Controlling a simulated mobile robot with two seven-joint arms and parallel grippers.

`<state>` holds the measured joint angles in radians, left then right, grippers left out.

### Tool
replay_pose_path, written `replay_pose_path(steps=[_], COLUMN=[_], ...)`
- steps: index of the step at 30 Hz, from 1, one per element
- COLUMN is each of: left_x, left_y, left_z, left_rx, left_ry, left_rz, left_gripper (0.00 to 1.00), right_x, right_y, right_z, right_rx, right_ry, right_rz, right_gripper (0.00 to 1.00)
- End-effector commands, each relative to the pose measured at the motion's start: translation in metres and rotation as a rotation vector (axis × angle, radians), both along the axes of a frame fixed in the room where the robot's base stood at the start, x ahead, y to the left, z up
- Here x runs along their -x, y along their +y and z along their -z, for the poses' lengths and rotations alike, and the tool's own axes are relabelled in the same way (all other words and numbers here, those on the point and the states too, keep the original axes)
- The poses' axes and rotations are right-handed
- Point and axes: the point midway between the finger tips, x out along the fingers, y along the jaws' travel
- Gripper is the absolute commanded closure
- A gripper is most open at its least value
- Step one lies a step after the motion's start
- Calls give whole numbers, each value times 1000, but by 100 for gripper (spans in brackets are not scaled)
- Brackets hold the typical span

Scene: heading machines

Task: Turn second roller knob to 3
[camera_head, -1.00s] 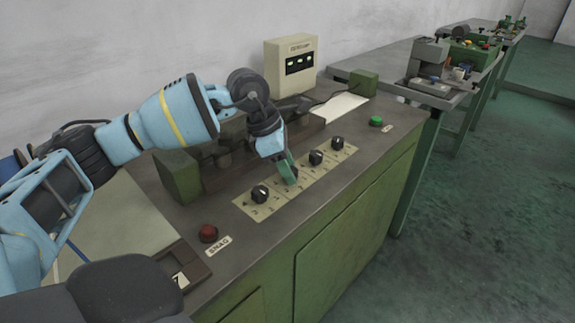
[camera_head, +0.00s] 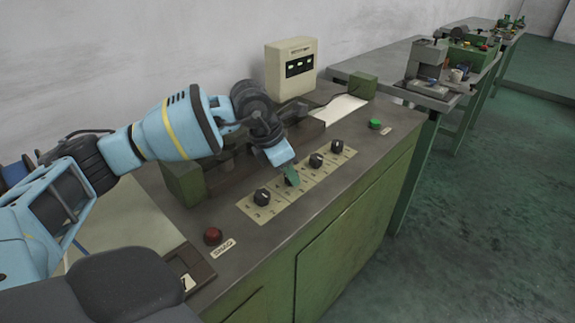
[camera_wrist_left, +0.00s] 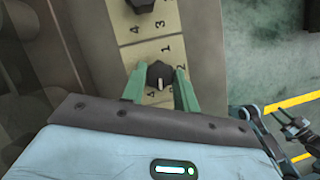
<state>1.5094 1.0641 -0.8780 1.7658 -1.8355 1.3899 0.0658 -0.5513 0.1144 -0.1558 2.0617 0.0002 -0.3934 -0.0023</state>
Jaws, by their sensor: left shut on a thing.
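A pale panel strip (camera_head: 252,212) on the machine's top carries a row of black knobs with numbers around them. My left gripper (camera_head: 291,178) comes down with its green fingers on the second knob from the left. In the left wrist view this dark knob (camera_wrist_left: 159,75) sits between the two green fingers (camera_wrist_left: 160,88), which are shut on it. Numbers show around it, but its exact setting is hard to tell. The first knob (camera_head: 262,197), third knob (camera_head: 316,160) and fourth knob (camera_head: 337,146) are free.
A red button (camera_head: 213,236) with a label is at the near left, a green button (camera_head: 375,124) at the far right. A cream display box (camera_head: 291,69) stands behind. A green block (camera_head: 183,181) stands beside my left arm. The floor at the right is clear.

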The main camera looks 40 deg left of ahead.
Motion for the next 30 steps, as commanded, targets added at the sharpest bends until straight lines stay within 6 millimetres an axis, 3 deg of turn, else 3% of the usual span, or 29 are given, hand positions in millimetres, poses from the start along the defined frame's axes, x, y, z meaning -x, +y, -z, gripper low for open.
replay_pose_path(steps=[18,30], left_x=[0,0], left_y=[-4,-4], left_z=[-2,-1], left_rx=[0,0], left_ry=[-2,-1], left_rz=[-529,-682], left_gripper=[93,93], right_x=[6,5], right_y=[1,1], right_z=[-21,-26], right_rx=[-1,-1], right_ry=[3,-1], right_rz=[6,5], right_gripper=[64,64])
